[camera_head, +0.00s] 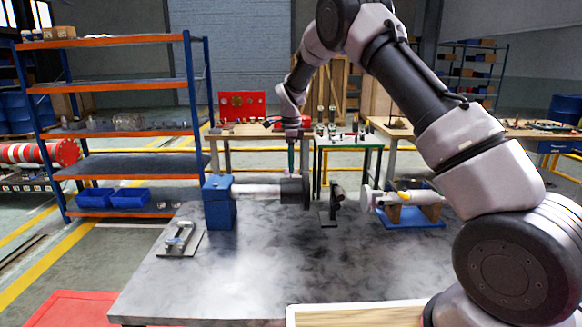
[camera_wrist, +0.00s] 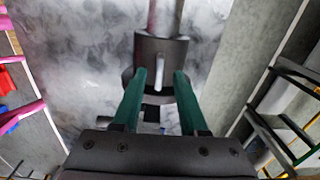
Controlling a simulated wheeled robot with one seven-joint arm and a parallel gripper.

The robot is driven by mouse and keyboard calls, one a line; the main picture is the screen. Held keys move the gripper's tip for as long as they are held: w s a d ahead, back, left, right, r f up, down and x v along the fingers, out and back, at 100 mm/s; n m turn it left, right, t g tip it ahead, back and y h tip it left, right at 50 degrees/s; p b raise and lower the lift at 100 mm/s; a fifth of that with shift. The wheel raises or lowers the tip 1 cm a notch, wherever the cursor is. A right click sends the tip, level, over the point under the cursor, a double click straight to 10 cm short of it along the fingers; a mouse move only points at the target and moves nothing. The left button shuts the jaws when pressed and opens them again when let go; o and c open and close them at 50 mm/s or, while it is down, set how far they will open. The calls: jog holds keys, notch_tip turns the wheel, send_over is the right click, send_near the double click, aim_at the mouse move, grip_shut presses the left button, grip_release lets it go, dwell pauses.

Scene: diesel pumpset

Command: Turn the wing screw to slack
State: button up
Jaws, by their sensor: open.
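In the wrist view a pale upright bar, which looks like the wing screw (camera_wrist: 160,70), stands out against a dark collar (camera_wrist: 147,47). The green fingers of my gripper (camera_wrist: 160,75) are apart, one on each side of the bar, with visible gaps. In the head view my gripper (camera_head: 291,170) points down just above the black round end (camera_head: 294,191) of a pale horizontal shaft (camera_head: 256,191) held by a blue block (camera_head: 219,204). The wing screw cannot be made out there. Whether the fingers touch the collar I cannot tell.
A black stand (camera_head: 329,205) and a pale part on a blue base (camera_head: 411,217) stand to the right on the grey table (camera_head: 240,275). A small plate with a clamp-like fitting (camera_head: 179,240) lies at the left. The table's front middle is clear.

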jog(key=shift+f, duration=0.65)
grip_shut()
